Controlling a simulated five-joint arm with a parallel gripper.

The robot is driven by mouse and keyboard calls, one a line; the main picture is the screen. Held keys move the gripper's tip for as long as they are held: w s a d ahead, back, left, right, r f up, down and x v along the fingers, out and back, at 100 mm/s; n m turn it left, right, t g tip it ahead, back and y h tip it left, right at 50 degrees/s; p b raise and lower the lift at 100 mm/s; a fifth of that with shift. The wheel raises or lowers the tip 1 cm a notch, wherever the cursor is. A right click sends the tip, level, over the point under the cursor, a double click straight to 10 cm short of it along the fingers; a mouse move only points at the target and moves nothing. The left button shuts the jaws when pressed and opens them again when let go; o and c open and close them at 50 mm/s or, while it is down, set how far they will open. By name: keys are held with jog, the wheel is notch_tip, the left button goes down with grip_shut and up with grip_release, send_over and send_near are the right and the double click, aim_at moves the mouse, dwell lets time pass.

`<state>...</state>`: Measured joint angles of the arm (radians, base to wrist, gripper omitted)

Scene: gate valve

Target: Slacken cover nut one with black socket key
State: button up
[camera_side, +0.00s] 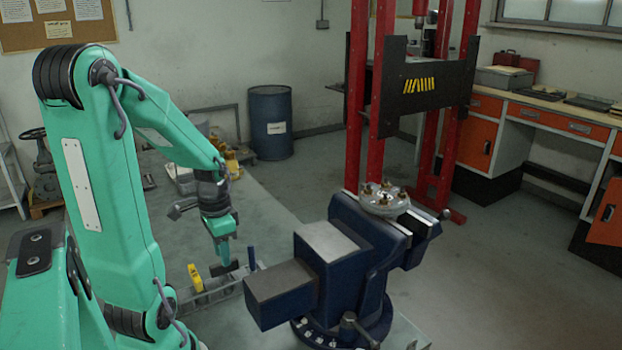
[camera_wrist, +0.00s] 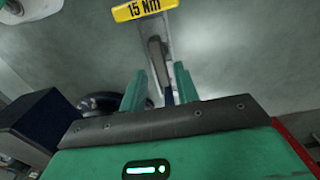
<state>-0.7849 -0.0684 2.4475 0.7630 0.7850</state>
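My gripper (camera_side: 223,252) points down over a tool rack (camera_side: 225,290) on the bench. A black tool handle (camera_side: 226,268), apparently the black socket key, shows right at the fingertips. In the wrist view my gripper (camera_wrist: 159,76) has its two fingers apart. The dark handle (camera_wrist: 157,55) lies in line with the gap, by the tips, and does not look clamped. A round metal cover (camera_side: 384,203) with several brass-coloured nuts (camera_side: 387,184) rests on top of the blue vise. I cannot tell which nut is number one.
In the rack, a yellow tool (camera_side: 195,278) stands left of the black one and a blue tool (camera_side: 251,257) right of it. A yellow "15 Nm" label (camera_wrist: 143,9) shows in the wrist view. The big blue vise (camera_side: 335,265) stands close on the right.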

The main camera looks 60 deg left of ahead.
jog(key=shift+f, duration=1.55)
grip_shut()
jog(key=shift+r, duration=0.2)
jog(key=shift+r, duration=2.8)
jog(key=shift+r, duration=0.1)
